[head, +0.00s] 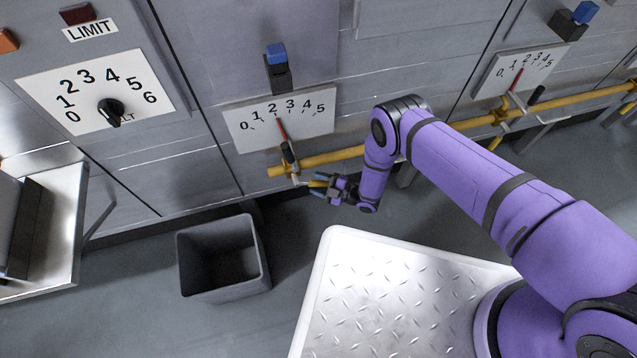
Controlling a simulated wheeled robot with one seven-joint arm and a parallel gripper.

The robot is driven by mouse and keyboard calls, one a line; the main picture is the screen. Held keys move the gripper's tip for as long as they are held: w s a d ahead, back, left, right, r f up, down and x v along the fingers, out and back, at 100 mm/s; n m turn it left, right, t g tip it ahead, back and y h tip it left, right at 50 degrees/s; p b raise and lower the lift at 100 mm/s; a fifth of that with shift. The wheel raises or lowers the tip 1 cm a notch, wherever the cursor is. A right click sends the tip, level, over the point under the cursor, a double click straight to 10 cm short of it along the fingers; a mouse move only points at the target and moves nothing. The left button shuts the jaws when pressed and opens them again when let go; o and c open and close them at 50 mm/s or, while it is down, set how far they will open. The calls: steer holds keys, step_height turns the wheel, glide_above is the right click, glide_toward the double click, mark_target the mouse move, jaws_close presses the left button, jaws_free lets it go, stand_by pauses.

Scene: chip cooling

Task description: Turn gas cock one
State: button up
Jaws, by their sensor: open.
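The near gas cock (289,153) is a dark-gripped lever with a red pointer, set on a yellow gas pipe (335,157) below a white 0-to-5 scale plate (262,129). Its pointer lies between about 1 and 3 on the scale. My gripper (318,186) is open, just below and right of the lever, close to the pipe's left end. Whether its fingers touch the lever or pipe cannot be told. A second, similar lever (536,95) with its own scale plate (497,82) is farther right on the pipe. No label shows which cock is number one.
A grey open bin (190,262) stands on the floor left of my gripper. A black-knobbed dial (111,110) is on the panel at left. A metal bench (62,225) is at the left edge. Grey cabinets back the pipe; floor between bin and my base is clear.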

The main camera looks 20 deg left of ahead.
mark_target(322, 182)
jaws_close()
steer(key=shift+w+d+r+n+h, duration=0.1)
steer(key=shift+d+r+n+h, duration=0.1)
steer(key=shift+r+n+h, duration=0.25)
steer(key=shift+w+d+r+n+h, duration=0.15)
steer(key=shift+r+n+h, duration=0.1)
steer(key=shift+r+h, duration=0.35)
steer(key=shift+d+r+n+h, duration=0.15)
steer(key=shift+r+n+h, duration=0.55)
steer(key=shift+r+h, duration=0.55)
steer(key=shift+w+f, duration=0.1)
steer(key=shift+f, duration=0.05)
jaws_free()
